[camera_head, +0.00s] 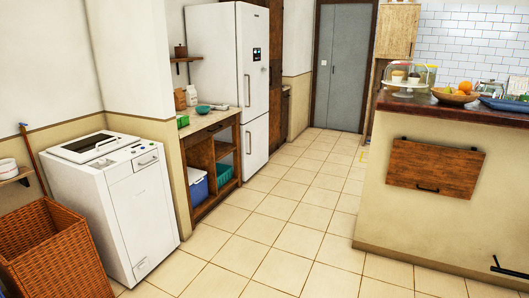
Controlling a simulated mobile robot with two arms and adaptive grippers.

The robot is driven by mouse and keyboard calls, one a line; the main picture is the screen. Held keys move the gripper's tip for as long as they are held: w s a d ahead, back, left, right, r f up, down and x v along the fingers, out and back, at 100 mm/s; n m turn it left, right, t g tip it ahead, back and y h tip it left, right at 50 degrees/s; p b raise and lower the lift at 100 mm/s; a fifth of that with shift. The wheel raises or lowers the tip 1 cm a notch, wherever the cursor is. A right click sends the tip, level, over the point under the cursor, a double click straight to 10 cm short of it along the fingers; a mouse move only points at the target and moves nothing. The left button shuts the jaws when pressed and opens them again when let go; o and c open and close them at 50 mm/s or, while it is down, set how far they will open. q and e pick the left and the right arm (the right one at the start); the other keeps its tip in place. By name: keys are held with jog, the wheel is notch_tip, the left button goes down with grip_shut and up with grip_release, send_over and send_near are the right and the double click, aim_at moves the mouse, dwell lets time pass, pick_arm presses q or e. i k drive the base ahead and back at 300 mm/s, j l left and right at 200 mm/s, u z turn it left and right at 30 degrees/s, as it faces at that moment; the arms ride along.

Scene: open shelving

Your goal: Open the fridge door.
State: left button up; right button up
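The fridge (215,62) is tall and white and stands against the back left wall, beyond a wooden shelf unit. Its upper door (254,60) and lower door (256,146) both look shut. A small dark display is on the upper door. My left gripper is not in view. A thin black piece (508,271) shows at the bottom right edge; I cannot tell whether it is part of my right gripper. Nothing touches the fridge.
A white top-loading washing machine (118,205) and a wicker basket (55,252) stand at the left. The wooden shelf unit (212,165) stands between washer and fridge. A counter (400,225) with food on top fills the right. The tiled floor (290,215) between is clear.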

aim_at(252, 21)
jog(key=i, duration=1.05)
jog(key=i+l, duration=0.1)
jog(key=i, duration=1.95)
jog(key=i+l+u, duration=0.1)
jog(key=i, duration=0.95)
jog(key=i+l, duration=0.15)
jog(key=i, duration=0.85)
